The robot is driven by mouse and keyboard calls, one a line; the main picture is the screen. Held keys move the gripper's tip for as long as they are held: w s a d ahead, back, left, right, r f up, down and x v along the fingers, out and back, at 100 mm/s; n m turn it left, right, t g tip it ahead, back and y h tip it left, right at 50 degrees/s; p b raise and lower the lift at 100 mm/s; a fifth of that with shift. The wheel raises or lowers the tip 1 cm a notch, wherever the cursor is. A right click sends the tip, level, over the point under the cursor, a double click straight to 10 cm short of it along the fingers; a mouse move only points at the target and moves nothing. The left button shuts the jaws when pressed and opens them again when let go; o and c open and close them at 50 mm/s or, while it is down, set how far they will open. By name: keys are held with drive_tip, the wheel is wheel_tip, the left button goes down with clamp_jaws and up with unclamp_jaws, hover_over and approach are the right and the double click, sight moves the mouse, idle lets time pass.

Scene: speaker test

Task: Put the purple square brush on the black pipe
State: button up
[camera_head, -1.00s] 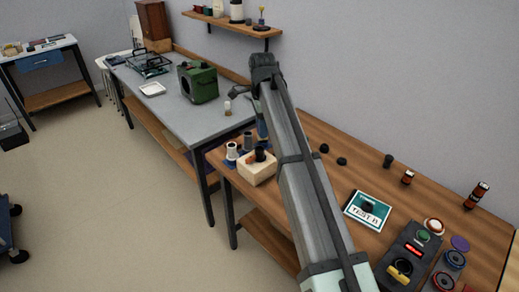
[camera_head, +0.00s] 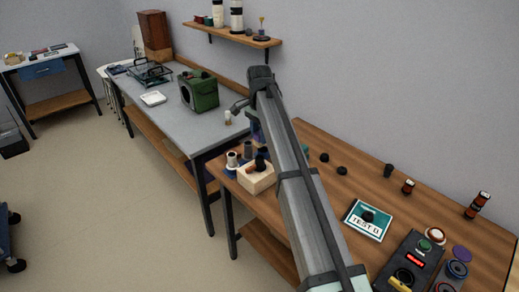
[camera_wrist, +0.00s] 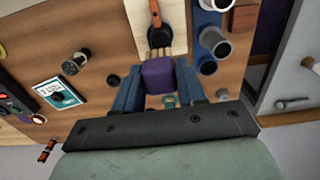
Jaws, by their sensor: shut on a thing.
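In the wrist view, my gripper (camera_wrist: 158,82) has its blue fingers shut on the purple square brush (camera_wrist: 158,76). Pale bristles show at the brush's far edge. A pale wooden block (camera_wrist: 170,12) lies beyond the brush, with a dark upright piece on it that may be the black pipe (camera_wrist: 155,15). The brush appears apart from this piece. In the head view, the block (camera_head: 248,182) stands at the bench's left end with the black piece (camera_head: 260,163) on top. My arm hides the brush and most of my gripper there.
White and grey spools (camera_head: 232,159) stand beside the block. Small black discs (camera_head: 341,170), a black cylinder (camera_head: 388,170) and a test card (camera_head: 367,220) lie along the wooden bench. A control box (camera_head: 410,262) is at the right. A grey table with a green case (camera_head: 199,91) stands behind.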

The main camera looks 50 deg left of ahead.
sight(259, 133)
drive_tip(key=shift+f, duration=3)
drive_tip(key=o, duration=1.1)
drive_tip(key=shift+f, duration=0.1)
drive_tip(key=shift+c, duration=0.2)
wheel_tip(259, 133, up, 12)
drive_tip(key=shift+r, duration=0.15)
